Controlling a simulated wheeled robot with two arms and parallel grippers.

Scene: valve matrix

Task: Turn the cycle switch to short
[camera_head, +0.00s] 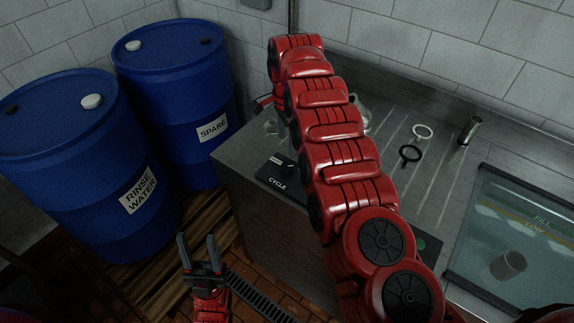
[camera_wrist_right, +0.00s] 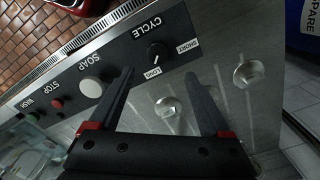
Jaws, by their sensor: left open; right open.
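The cycle switch (camera_wrist_right: 158,50) is a round black knob on a dark panel, with CYCLE, LONG and SHORT labels around it. Its white mark appears to point towards the LONG label (camera_wrist_right: 152,72); the SHORT label (camera_wrist_right: 187,46) is to its right. My right gripper (camera_wrist_right: 159,75) is open and empty, its fingertips spread to either side below the knob; I cannot tell the gap to the panel. In the head view the CYCLE end of the panel (camera_head: 272,179) shows, but my right arm covers much of the rest. My left gripper (camera_head: 197,240) is open and empty, left of the counter.
The panel also carries a white SOAP knob (camera_wrist_right: 91,87), a red STOP button (camera_wrist_right: 57,103) and a green WASH button (camera_wrist_right: 33,117). Two blue drums (camera_head: 175,75) stand left. A white ring (camera_head: 423,131), a black ring (camera_head: 411,154) and a metal cylinder (camera_head: 470,130) are on the counter.

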